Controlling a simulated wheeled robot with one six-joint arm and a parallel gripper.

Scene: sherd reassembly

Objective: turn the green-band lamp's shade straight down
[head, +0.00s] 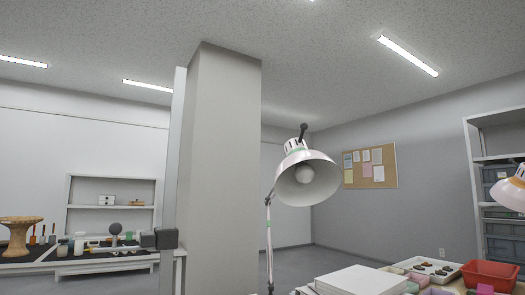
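The lamp with the green band (268,223) on its thin arm stands right of the middle. A dark knob (303,128) on a short stem sticks up from the top of the shade. The lamp's base is hidden below the picture edge.
A white box (361,281), a tray of small pieces (427,268) and a red bin (490,275) lie at the lower right. Another lamp shade (513,192) is cut off at the right edge. A thick pillar (222,150) stands left of the lamp. Open air surrounds the shade.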

